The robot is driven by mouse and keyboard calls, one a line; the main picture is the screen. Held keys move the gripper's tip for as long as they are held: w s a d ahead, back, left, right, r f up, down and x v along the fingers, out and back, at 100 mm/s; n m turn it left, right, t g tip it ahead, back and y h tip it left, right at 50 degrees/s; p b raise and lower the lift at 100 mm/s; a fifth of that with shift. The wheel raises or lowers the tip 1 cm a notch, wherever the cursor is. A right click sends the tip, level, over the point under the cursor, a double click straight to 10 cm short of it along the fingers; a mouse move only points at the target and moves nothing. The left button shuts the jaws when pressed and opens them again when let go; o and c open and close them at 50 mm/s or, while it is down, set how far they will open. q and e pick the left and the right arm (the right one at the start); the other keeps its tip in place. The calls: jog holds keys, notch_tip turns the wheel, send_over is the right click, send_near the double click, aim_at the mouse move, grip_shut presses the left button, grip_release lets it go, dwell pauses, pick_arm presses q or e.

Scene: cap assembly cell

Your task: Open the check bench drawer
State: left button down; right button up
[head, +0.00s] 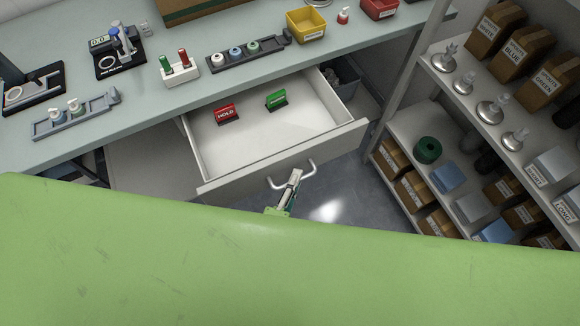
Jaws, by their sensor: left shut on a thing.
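The check bench drawer (255,165) stands pulled well out from under the grey-green bench top (140,125). Its inside shows clearly, with a red HOLD block (226,113) and a green labelled block (276,100) on its floor. The drawer's handle (311,166) is a pale bar on the front panel. My left gripper (295,176) is at the middle of this handle and shut on it. The lower part of the gripper is hidden behind the green surface in the foreground. My right gripper is not in view.
On the bench top are a yellow bin (306,24), a red bin (380,8), a dark holder with capped pieces (250,52) and a gauge (118,50). A shelf rack (455,95) with boxes stands close at right. Bare floor (340,200) shows between drawer and rack.

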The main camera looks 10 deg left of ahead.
pick_arm(q)
jog(key=shift+s+d, duration=0.15)
jog(key=shift+s, duration=0.1)
jog(key=c, duration=2.2)
grip_release()
jog(key=shift+o, duration=0.2)
jog(key=v, duration=1.2)
